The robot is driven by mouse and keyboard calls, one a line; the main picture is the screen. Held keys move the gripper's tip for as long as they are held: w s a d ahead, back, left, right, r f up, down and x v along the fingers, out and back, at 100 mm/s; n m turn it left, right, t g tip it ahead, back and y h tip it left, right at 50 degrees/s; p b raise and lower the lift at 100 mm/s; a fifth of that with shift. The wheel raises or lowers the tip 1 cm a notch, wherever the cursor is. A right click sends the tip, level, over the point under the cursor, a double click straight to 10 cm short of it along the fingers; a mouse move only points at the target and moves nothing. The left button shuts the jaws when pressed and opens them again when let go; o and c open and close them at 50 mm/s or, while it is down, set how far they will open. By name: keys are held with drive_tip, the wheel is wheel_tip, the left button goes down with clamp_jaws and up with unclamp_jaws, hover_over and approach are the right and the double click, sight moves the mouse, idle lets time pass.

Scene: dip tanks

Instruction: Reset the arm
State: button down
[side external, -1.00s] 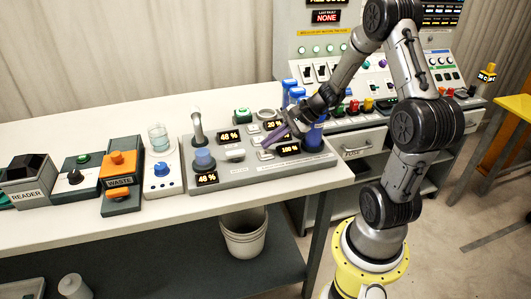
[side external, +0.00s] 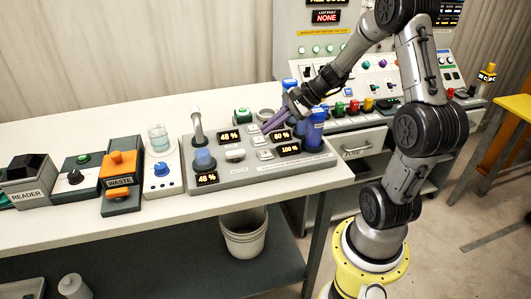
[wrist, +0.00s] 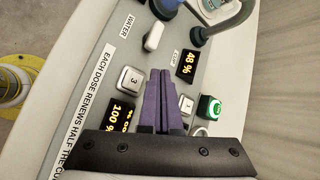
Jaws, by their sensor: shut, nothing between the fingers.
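My gripper (side external: 268,128) has purple fingers. They are together with nothing between them, above the grey dosing panel (side external: 225,178) on the bench; the wrist view shows the shut fingers (wrist: 160,75) from behind. In that view a white button marked 3 (wrist: 130,79) lies left of the fingers and a button marked 1 (wrist: 187,103) lies right of them. The fingers hide the panel between these. I cannot tell how high the tips are. In the side view the panel displays (side external: 280,135) read 48 %, 60 %, 100 % and 48 %.
Blue cylinders (side external: 314,130) stand close beside my gripper. A curved metal spout (side external: 196,125) rises from the panel. A green button box (side external: 242,115) stands behind it. The orange waste unit (side external: 122,165) and reader (side external: 28,180) are to the left. The bench's back left is clear.

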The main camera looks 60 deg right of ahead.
idle(0.3)
drive_tip(key=shift+w+a, duration=0.1)
drive_tip(key=shift+a, duration=0.15)
drive_tip(key=s+a+r+n+g+y, duration=0.1)
drive_tip(key=s+a+r+n, duration=0.1)
drive_tip(key=a+r+n, duration=0.5)
drive_tip(key=s+a+r+n+g, duration=0.1)
drive_tip(key=s+a+r+n, duration=0.2)
drive_tip(key=a, duration=0.8)
drive_tip(key=s+a+r+n+h, duration=0.1)
drive_tip(key=s+a+r+n, duration=0.1)
drive_tip(key=s+a+n, duration=0.35)
drive_tip(key=s+d+f+n+h, duration=0.2)
drive_tip(key=s+d+n+h, duration=0.2)
drive_tip(key=s+d+n, duration=0.2)
drive_tip(key=shift+s+d+g, duration=0.3)
drive_tip(key=shift+s+d, duration=0.3)
drive_tip(key=shift+s, duration=0.3)
